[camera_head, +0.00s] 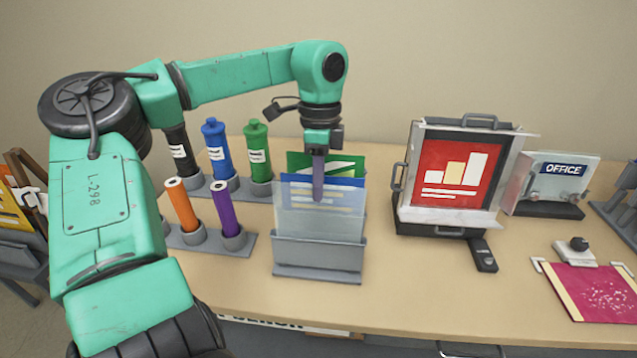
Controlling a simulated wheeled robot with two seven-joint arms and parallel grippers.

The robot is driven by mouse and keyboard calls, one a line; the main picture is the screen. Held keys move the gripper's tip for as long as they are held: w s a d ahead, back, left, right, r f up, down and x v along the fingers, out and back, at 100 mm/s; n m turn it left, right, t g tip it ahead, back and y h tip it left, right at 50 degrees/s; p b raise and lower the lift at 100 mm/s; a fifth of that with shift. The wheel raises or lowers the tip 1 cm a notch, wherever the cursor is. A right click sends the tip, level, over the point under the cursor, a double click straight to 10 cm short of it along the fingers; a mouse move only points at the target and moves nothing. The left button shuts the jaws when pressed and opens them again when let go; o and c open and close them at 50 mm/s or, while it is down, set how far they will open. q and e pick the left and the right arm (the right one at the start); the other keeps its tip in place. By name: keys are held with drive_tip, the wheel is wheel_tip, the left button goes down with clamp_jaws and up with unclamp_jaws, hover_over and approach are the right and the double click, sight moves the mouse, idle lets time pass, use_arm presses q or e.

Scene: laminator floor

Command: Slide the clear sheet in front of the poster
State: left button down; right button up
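The clear sheet (300,219) stands upright in a grey slotted holder (318,257) near the middle of the table, in front of blue and green sheets. The red poster (435,160) with a pale bar chart sits in a metal frame with handles, to the right of the holder. My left gripper (318,192) points down at the sheet's top edge, its finger overlapping the upper part of the sheet. The fingers are seen edge-on, so whether they grip it is hidden. My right gripper is out of view.
Several coloured tubes, such as the orange one (181,204), stand in grey bases left of the holder. An OFFICE sign (562,172) stands right of the poster frame. A magenta sheet (597,294) lies at the right front. The table's front middle is clear.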

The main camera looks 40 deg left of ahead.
sight(318, 205)
use_arm(q)
drive_tip(key=shift+s+d+f+b, duration=0.1)
drive_tip(key=shift+s+f+b, duration=0.05)
drive_tip(key=shift+f+b, duration=1.3)
drive_tip(key=shift+f+p, duration=0.15)
drive_tip(key=shift+p, duration=0.15)
drive_tip(key=c, duration=1)
unclamp_jaws()
wheel_tip(318, 205, up, 14)
drive_tip(key=w, duration=0.1)
drive_tip(key=shift+a+r, duration=0.25)
drive_tip(key=shift+a, duration=0.2)
drive_tip(key=shift+w, duration=0.1)
